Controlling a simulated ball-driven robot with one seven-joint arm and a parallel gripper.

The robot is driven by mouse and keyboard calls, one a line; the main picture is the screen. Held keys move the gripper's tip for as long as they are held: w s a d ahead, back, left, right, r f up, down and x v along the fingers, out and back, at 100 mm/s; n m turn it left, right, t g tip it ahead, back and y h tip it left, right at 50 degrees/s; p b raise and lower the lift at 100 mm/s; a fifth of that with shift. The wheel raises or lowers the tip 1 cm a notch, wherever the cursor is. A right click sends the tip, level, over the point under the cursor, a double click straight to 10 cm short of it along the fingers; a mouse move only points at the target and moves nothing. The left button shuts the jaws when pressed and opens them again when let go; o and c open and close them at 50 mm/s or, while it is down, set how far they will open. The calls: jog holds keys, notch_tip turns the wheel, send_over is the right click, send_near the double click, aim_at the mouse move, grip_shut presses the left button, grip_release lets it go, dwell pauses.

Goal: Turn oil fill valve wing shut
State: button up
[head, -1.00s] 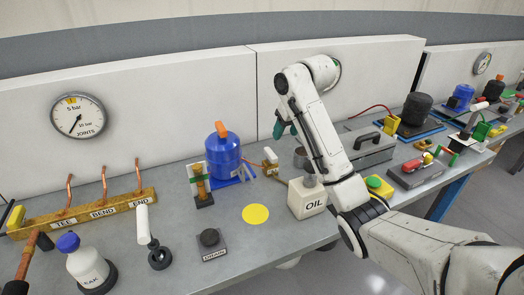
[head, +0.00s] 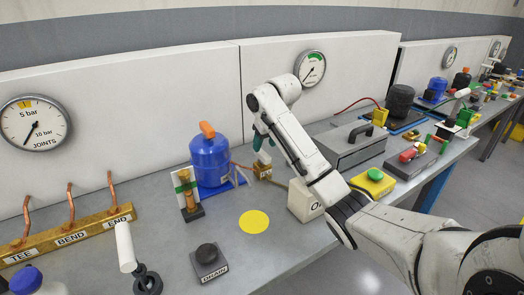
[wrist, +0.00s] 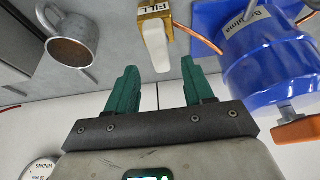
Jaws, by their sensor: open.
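The oil fill valve shows in the wrist view as a brass block (wrist: 154,14) labelled FILL, with a white wing (wrist: 157,51) pointing toward my gripper. In the head view the small brass valve body (head: 264,171) stands right of the blue tank, with its white wing (head: 265,157) above it. My gripper (wrist: 159,78) is open and empty. Its two green fingers stand apart on either side of the wing's line, with the wing tip just beyond them. In the head view my green fingers (head: 262,138) are just above the wing, partly hidden by my arm.
The blue tank (wrist: 265,60) with an orange handle (wrist: 297,132) is close beside the valve, joined by a copper pipe (wrist: 194,27). A metal mug (wrist: 72,45) stands on the other side. A white OIL container (head: 304,201) sits in front. A white panel rises behind.

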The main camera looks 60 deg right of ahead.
aim_at(262, 152)
jog(key=shift+x, duration=2.15)
grip_shut()
